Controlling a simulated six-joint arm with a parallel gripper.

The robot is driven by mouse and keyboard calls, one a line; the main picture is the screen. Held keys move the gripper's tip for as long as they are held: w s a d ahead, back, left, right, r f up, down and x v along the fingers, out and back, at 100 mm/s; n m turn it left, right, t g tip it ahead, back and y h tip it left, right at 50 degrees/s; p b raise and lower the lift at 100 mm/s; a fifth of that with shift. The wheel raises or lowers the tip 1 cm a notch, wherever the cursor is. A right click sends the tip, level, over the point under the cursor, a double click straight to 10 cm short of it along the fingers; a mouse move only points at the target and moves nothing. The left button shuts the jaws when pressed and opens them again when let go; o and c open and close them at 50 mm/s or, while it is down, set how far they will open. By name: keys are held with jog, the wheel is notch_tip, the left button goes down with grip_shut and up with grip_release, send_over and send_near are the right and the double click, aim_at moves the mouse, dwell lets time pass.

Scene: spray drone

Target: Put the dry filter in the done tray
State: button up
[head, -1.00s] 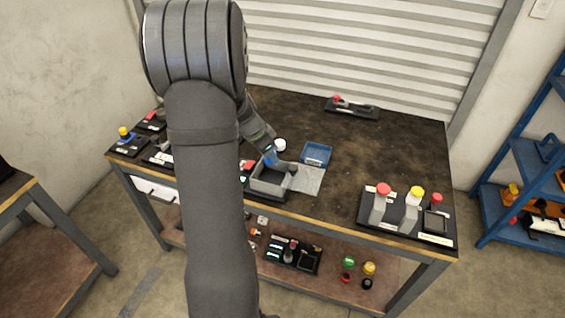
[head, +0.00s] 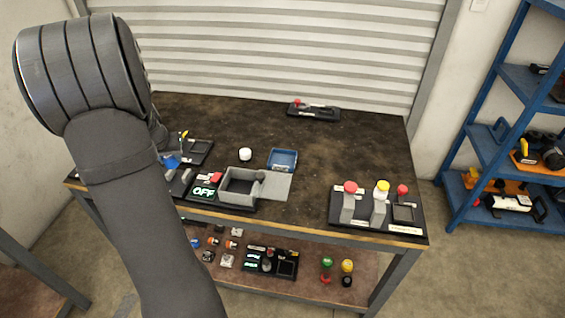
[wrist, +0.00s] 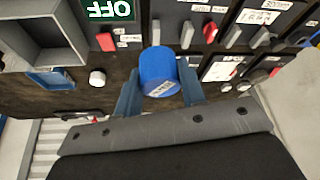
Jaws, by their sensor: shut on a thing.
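My gripper (wrist: 160,95) is shut on a blue cylinder (wrist: 158,68) with a small label whose writing I cannot read. In the head view the gripper (head: 172,160) is at the left of the table, partly hidden by my arm. A white cylinder (head: 245,154) stands on the table behind the grey box; it also shows in the wrist view (wrist: 97,77). I cannot tell which cylinder is the dry filter. A shallow blue tray (head: 283,166) lies right of the white cylinder and looks empty; its edge shows in the wrist view (wrist: 50,79).
An open grey box (head: 238,199) stands near the front edge beside a lit OFF sign (head: 204,191) and a red switch. A panel with red and yellow knobs (head: 378,215) is at front right. Another device (head: 314,112) lies at the back. The table's middle right is clear.

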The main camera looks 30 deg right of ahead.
jog(key=s+d+f+m+g+h, duration=0.15)
jog(key=s+d, duration=0.35)
jog(key=d, duration=0.8)
jog(key=s+d+f+m, duration=0.1)
jog(key=s+d+m, duration=0.3)
jog(key=d, duration=1)
jog(key=s+d+f+m, duration=0.1)
jog(key=s+d, duration=0.5)
jog(key=d, duration=0.7)
send_over(284, 159)
jog(key=s+a, duration=0.1)
jog(key=a, duration=0.1)
jog(key=f, duration=0.6)
jog(key=shift+d+f, duration=0.25)
jog(key=shift+f, duration=2.05)
jog(key=shift+f, duration=0.1)
jog(key=o, duration=0.7)
jog(key=shift+o, duration=0.4)
